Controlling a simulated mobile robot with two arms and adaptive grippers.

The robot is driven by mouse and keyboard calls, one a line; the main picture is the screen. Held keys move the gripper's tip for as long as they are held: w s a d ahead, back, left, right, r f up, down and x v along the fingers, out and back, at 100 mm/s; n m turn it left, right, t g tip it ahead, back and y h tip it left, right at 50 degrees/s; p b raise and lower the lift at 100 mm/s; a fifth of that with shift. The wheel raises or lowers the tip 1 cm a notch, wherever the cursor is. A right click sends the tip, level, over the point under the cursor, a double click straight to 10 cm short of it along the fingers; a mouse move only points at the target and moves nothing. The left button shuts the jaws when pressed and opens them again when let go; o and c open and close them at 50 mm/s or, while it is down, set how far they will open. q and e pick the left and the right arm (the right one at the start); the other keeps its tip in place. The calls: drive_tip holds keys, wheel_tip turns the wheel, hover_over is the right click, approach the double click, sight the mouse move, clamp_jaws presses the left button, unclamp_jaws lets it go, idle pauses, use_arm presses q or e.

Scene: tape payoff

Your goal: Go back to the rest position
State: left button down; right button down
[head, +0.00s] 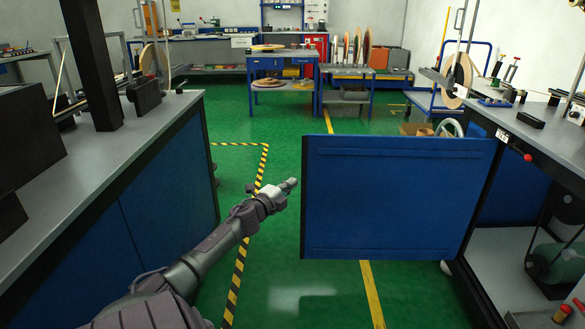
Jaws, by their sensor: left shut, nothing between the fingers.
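My left arm reaches in from the bottom left. Its gripper (291,183) is shut and empty, in the air over the green floor. It is just left of the open blue door (400,195) and close to that door's left edge in the picture; I cannot tell whether they touch. The door stands out from the workbench (540,130) on the right, across the aisle. My right gripper is not in view.
A grey-topped bench with blue sides (165,185) borders the aisle on the left. Yellow-black tape (238,255) marks the green floor. A blue table (280,65) and a rack with discs (350,75) stand at the back. The floor before them is clear.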

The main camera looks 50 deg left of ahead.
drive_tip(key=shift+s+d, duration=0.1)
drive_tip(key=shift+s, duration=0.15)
